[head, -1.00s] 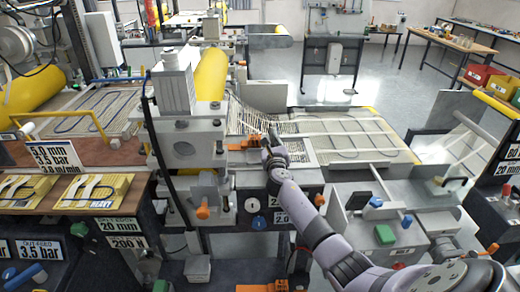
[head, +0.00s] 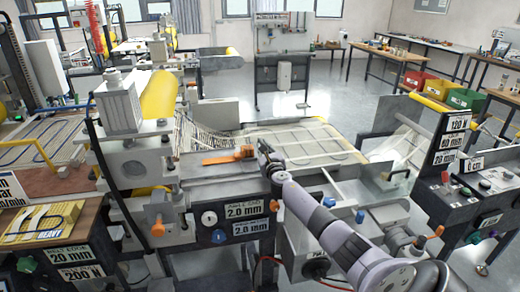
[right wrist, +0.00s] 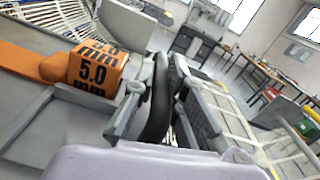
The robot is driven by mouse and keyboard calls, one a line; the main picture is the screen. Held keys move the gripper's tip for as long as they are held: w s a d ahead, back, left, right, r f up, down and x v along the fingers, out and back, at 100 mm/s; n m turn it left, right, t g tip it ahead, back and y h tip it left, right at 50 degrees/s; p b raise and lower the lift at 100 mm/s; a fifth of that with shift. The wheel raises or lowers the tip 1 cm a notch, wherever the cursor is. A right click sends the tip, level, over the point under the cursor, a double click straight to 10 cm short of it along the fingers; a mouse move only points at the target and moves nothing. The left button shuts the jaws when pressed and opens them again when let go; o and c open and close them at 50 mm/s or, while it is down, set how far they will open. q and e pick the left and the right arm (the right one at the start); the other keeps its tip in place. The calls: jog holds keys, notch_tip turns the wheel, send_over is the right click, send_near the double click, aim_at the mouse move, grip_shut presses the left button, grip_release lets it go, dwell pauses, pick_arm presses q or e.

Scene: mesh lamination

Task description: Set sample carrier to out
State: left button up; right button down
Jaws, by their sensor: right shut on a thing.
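My right gripper (head: 266,152) is at the right end of the grey bed of the press-like machine, beside an orange piece (head: 230,156). In the right wrist view the orange block reads 5.0 mm (right wrist: 95,72) and sits left of the dark fingers (right wrist: 162,100), apart from them. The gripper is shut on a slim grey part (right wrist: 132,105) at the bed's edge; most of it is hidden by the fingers. I cannot tell which part is the sample carrier. A pale mesh panel (head: 300,140) lies flat beyond the gripper. My left gripper is not in view.
The machine's grey column (head: 140,165) with a yellow roller (head: 160,95) stands left of my arm. A front panel with knobs and 2.0 mm labels (head: 247,210) is below the bed. A control stand (head: 450,160) is at right. Open floor (head: 320,95) lies behind.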

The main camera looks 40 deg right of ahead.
jog(key=shift+s+d+f, duration=0.1)
jog(key=shift+d, duration=0.05)
jog(key=c, duration=1.9)
grip_release()
jog(key=shift+c, duration=0.2)
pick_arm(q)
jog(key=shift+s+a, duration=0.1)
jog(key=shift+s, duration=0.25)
pick_arm(e)
jog(key=shift+o, duration=0.2)
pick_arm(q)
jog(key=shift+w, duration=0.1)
pick_arm(e)
jog(key=shift+d, duration=0.1)
jog(key=shift+s+d, duration=0.15)
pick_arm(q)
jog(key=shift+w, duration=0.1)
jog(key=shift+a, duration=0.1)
pick_arm(e)
jog(key=v, duration=1.2)
jog(key=shift+a, duration=0.2)
jog(key=shift+f, duration=0.15)
